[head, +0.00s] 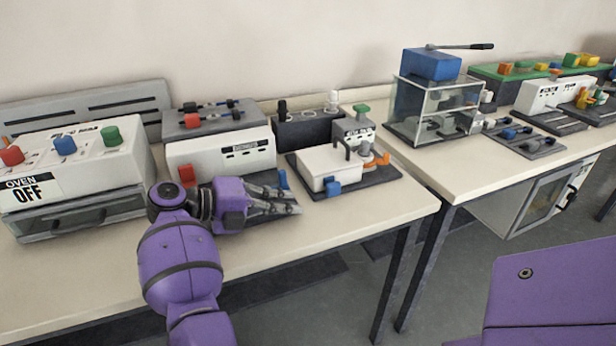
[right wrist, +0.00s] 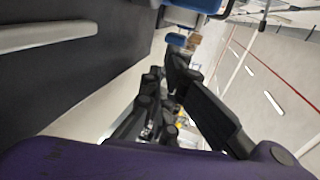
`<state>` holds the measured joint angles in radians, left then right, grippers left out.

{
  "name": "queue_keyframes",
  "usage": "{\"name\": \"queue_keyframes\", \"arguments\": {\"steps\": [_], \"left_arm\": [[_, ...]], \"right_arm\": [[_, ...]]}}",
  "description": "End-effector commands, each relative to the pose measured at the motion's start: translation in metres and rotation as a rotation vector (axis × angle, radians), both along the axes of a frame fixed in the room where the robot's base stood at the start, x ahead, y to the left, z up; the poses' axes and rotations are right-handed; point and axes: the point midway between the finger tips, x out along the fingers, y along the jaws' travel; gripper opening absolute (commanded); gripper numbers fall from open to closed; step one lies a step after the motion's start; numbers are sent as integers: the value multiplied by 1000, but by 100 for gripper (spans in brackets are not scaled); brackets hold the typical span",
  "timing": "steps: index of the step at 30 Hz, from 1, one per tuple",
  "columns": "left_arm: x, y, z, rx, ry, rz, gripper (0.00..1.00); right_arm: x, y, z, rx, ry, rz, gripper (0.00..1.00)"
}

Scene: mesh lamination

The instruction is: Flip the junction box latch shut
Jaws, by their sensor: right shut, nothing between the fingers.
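What I take to be the junction box (head: 322,166) is a low white box on a dark base plate near the front edge of the left table. A blue latch-like tab (head: 332,188) sits at its front; its exact position is hard to tell. My right gripper (head: 292,206) is shut and empty, in front and to the left of the box, apart from the tab. In the right wrist view the dark fingers (right wrist: 178,95) show, with blue parts (right wrist: 175,39) beyond them that I cannot identify surely. My left gripper is not in view.
A white oven unit (head: 75,165) marked OFF stands at the left. A white device with a red button (head: 187,173) stands behind my gripper. An orange lever (head: 374,159) is right of the box. A gap separates this table (head: 330,225) from the right table (head: 480,175).

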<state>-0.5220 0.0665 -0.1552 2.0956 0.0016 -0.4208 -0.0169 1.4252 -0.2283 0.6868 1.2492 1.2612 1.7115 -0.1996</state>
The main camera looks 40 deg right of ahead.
Motion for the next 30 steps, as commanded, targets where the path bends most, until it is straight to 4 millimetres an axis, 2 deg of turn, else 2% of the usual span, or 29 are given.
{"name": "queue_keyframes", "arguments": {"steps": [1, 6, 12, 17, 26, 30], "left_arm": [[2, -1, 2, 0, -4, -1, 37], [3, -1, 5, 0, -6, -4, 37], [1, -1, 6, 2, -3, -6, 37], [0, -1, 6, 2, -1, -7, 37], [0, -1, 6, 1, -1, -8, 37], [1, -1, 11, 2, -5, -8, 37]], "right_arm": [[-3, -12, -2, -1, -1, -3, 0], [-10, -43, -10, -2, -3, -2, 0], [-16, -67, -11, 0, -2, -1, 0], [-18, -74, -11, -1, -2, 0, 0], [-18, -74, -11, 0, 0, 0, 0], [-21, -85, -10, 0, 0, -2, 0]]}}
